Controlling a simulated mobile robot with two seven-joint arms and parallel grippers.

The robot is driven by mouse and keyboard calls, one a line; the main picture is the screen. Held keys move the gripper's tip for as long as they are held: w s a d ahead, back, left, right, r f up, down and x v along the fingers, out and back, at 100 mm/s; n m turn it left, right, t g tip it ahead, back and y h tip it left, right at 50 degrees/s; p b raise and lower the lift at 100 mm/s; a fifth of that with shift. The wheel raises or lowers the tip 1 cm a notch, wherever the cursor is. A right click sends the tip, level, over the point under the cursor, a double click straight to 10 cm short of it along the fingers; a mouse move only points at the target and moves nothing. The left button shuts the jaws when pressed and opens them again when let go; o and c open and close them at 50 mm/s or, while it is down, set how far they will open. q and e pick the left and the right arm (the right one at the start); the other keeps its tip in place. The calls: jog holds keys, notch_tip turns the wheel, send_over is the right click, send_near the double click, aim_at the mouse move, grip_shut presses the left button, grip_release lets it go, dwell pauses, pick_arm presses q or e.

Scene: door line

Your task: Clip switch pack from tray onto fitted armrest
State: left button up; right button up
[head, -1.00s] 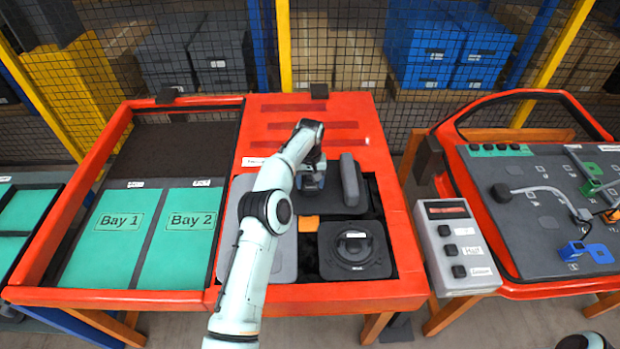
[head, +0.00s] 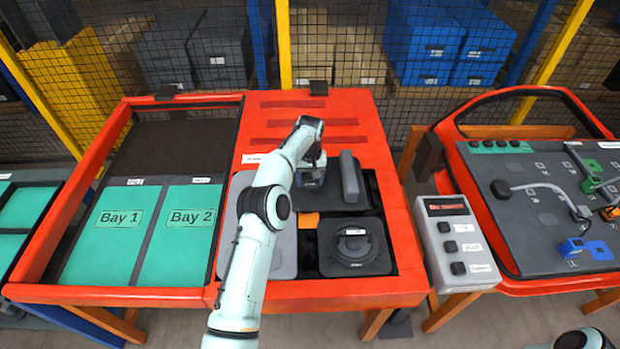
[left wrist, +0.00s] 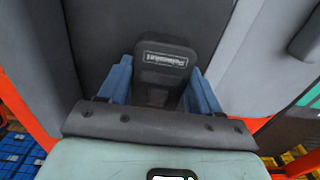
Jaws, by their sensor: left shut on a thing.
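My left gripper (head: 311,183) reaches down into the dark well of the red bench. In the left wrist view its two blue fingers (left wrist: 160,88) are shut on a small dark grey block with a white label, which looks like the switch pack (left wrist: 162,65). The label is too small to read surely. The block is at or just above a grey panel; I cannot tell if it touches. A raised dark grey bar, perhaps the armrest (head: 350,178), stands just right of the gripper. My right gripper is not in view.
A square dark part with a round ring (head: 353,246) lies in front of the bar. A small orange piece (head: 308,221) is beside it. Green Bay 1 (head: 112,220) and Bay 2 (head: 190,215) are empty at left. A button box (head: 457,243) and wiring board (head: 540,205) stand at right.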

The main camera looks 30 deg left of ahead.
pick_arm(q)
jog(key=o, duration=0.5)
jog(key=c, duration=0.6)
jog(key=shift+f, duration=0.45)
jog(key=shift+f, duration=0.55)
jog(key=shift+f, duration=0.1)
jog(key=o, duration=1.3)
jog(key=shift+s, duration=0.1)
jog(key=shift+o, duration=0.2)
jog(key=shift+d, duration=0.15)
